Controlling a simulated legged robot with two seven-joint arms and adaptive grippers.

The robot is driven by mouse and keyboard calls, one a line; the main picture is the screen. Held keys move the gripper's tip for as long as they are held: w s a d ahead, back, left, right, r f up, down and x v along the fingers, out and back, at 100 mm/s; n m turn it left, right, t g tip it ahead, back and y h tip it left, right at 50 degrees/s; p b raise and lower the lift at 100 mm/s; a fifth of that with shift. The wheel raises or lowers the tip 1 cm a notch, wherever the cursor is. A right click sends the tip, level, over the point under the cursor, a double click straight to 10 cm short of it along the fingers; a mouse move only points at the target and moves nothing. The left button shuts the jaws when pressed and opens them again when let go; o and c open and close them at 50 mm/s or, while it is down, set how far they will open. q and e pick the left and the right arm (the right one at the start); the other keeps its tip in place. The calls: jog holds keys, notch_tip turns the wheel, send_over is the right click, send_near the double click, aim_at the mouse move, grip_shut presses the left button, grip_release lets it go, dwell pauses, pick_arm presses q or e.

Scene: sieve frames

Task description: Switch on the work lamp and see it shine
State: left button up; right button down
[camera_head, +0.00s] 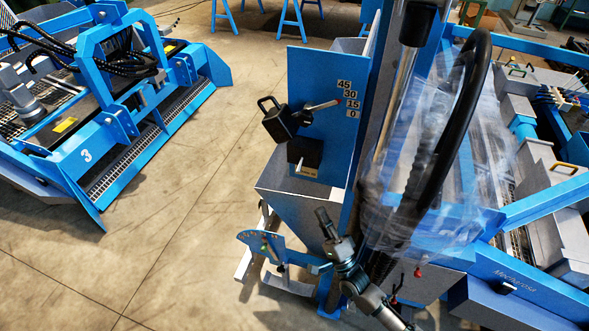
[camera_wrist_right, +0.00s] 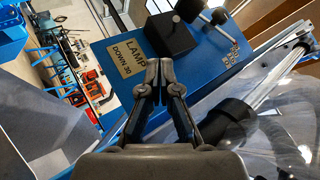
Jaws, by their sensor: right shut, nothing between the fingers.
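A blue panel (camera_head: 318,75) carries a scale marked 45, 30, 15, 0 from top to bottom. A lever (camera_head: 322,105) with a red tip points at about the 15, and a black handle block (camera_head: 282,122) sits at its left end. Below is a black box (camera_head: 303,152) with a small plate. In the right wrist view the plate (camera_wrist_right: 132,62) reads "LAMP DOWN 30", beside the black box (camera_wrist_right: 170,37). My right gripper (camera_head: 322,216) is shut and empty, below the panel. Its fingertips (camera_wrist_right: 159,64) overlap the plate's edge in the wrist view; contact cannot be told. No shining lamp is identifiable.
Clear plastic sheeting (camera_head: 440,150) and a thick black hose (camera_head: 465,110) hang right of the panel. A blue machine (camera_head: 110,140) marked 3 stands at left. The concrete floor (camera_head: 190,200) between is clear. A small blue plate (camera_head: 258,243) stands low, left of my gripper.

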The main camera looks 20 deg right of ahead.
aim_at(301, 165)
jog(key=shift+m+t, duration=0.3)
jog(key=shift+m, duration=0.2)
jog(key=x, duration=0.3)
jog(key=r+p+x, duration=0.1)
jog(key=x, duration=0.3)
jog(key=s+p+x, duration=0.1)
jog(key=x, duration=0.3)
jog(key=shift+r, duration=0.15)
pick_arm(q)
jog(key=s+a+f, duration=0.1)
jog(key=s+f, duration=0.2)
jog(key=s, duration=0.2)
jog(key=shift+s, duration=0.15)
jog(key=shift+s, duration=0.15)
pick_arm(e)
jog(key=shift+d, duration=0.1)
